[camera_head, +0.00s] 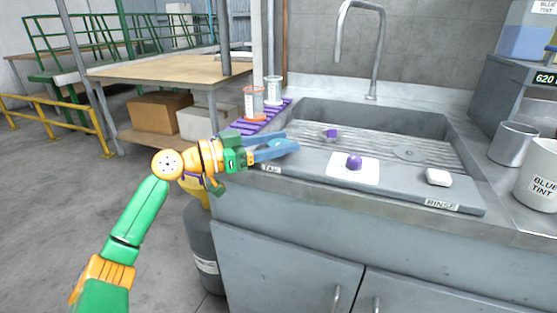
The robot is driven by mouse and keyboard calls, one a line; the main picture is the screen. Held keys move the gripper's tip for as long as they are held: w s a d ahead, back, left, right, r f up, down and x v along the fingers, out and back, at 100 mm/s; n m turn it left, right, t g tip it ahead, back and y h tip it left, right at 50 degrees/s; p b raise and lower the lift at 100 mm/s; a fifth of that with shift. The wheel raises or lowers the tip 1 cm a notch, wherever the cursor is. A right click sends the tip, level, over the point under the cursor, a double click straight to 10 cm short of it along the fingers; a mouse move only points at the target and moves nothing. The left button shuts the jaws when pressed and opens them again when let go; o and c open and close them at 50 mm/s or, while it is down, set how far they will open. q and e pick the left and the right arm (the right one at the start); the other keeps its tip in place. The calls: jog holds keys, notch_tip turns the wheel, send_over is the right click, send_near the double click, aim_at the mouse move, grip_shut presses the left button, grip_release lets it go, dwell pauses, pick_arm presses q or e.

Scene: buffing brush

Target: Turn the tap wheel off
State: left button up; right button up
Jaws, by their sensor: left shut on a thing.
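My left gripper (283,146) reaches in from the left, with its blue fingers over the near left corner of the sink (420,118). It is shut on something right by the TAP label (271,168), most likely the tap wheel. The fingers hide the wheel, so its shape and turn cannot be made out. The curved grey faucet (377,45) rises behind the basin. I cannot tell whether water runs from it. My right gripper is not in view.
A purple knob-like thing (354,161) sits on a white plate (352,176) on the front ledge. A white block (439,177) lies right of it. A small purple piece (331,133) is in the basin. Jars (273,90) stand behind my gripper; metal cups (513,144) stand at right.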

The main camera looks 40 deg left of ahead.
pick_arm(q)
jog(key=shift+g+h, duration=0.3)
jog(key=shift+h, duration=0.1)
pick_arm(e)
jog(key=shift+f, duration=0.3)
pick_arm(q)
jog(key=o, duration=1.4)
jog(key=shift+c, duration=0.2)
jog(key=shift+f, duration=0.1)
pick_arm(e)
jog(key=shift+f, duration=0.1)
pick_arm(q)
jog(key=shift+s+a+f+b, duration=0.2)
jog(key=shift+s+b, duration=0.1)
jog(key=shift+b, duration=0.2)
jog(key=b+v, duration=0.2)
jog(key=v, duration=0.3)
jog(key=shift+s+a+b, duration=0.1)
jog(key=shift+s+b, duration=0.1)
jog(key=shift+b, duration=0.1)
jog(key=shift+s+a+r, duration=0.2)
jog(key=shift+s, duration=0.15)
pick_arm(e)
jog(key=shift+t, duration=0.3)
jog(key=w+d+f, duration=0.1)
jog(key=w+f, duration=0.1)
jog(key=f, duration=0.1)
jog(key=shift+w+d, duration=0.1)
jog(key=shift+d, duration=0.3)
